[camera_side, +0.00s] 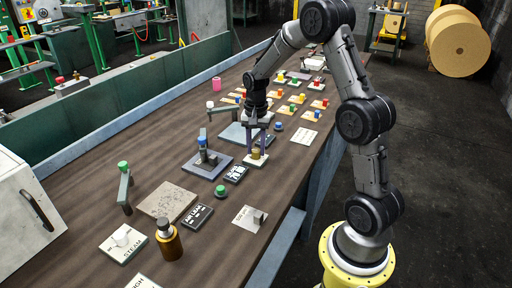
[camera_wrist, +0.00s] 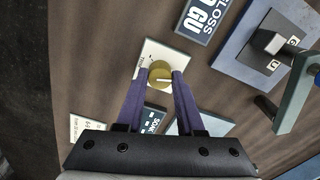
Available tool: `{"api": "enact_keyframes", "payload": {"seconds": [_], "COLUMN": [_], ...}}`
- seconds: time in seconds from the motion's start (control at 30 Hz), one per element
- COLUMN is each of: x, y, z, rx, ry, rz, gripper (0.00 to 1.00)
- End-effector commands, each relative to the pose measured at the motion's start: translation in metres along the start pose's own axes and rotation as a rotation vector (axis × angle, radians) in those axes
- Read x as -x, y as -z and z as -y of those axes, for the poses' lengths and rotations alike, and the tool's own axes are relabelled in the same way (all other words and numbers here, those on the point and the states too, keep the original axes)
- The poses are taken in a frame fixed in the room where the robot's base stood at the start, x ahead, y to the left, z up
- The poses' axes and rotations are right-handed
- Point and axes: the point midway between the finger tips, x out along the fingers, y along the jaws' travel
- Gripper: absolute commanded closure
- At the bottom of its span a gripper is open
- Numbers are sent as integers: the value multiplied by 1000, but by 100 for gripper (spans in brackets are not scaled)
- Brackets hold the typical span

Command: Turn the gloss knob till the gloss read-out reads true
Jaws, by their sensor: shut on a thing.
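A brass-yellow knob (camera_side: 256,153) stands on a small cream plate (camera_side: 247,163) near the middle of the bench. In the wrist view the knob (camera_wrist: 160,72) has a pale pointer line across its top, pointing roughly right. The small lettering on its plate (camera_wrist: 150,52) is too small to read. My gripper (camera_side: 257,146) is shut on the knob, with its two purple fingers (camera_wrist: 160,78) on either side. The dark gloss read-out (camera_side: 235,174) lies beside the plate. In the wrist view the read-out (camera_wrist: 203,16) shows "GLOSS" and "GU" upside down, with its figures partly cut off.
A blue-based device with a grey-green lever (camera_side: 207,160) stands left of the knob. Several coloured buttons and knobs on small plates (camera_side: 293,109) fill the far bench. A green-topped button (camera_side: 221,192) and a dark label (camera_side: 198,215) lie nearer. Bare wood lies between them.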

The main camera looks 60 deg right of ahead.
Motion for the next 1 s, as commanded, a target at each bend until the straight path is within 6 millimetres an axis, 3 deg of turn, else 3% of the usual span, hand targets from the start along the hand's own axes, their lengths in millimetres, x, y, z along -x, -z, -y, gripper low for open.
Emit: {"api": "enact_keyframes", "payload": {"seconds": [1.0], "x": [2], "y": [0], "z": [0], "rx": [964], "ry": [0], "rz": [2], "gripper": [100]}}
